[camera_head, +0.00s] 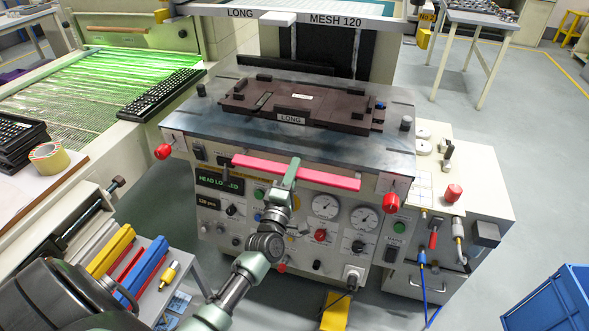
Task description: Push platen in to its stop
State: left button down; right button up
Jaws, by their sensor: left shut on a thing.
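The platen (215,134) is a grey metal plate on the front of the printing machine. A dark brown fixture (345,117) labelled LONG lies flat on it. A long red handle bar (335,179) runs along the platen's front edge. My left gripper (291,170) is shut on the bar near its middle, and its green body hides a short piece of it. The platen's back edge lies near the dark opening under the MESH 120 head (345,22); whether it touches a stop cannot be seen. My right gripper is not in view.
Red knobs (391,204) stick out at both front corners. The control panel (300,225) with gauges and a HEAD LOADED display is below the bar. A green-lit conveyor with a keyboard (160,92) is at left. A blue crate (552,303) stands at lower right; floor beside it is clear.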

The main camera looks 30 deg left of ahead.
pick_arm(q)
jog(key=shift+f, duration=0.25)
jog(key=c, duration=1.4)
grip_release()
jog(key=shift+r, duration=0.1)
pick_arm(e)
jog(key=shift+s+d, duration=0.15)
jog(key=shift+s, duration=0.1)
pick_arm(q)
jog(key=shift+s, duration=0.15)
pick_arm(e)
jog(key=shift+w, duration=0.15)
pick_arm(q)
jog(key=p+v, duration=0.1)
jog(key=v, duration=0.6)
jog(key=shift+s, duration=0.35)
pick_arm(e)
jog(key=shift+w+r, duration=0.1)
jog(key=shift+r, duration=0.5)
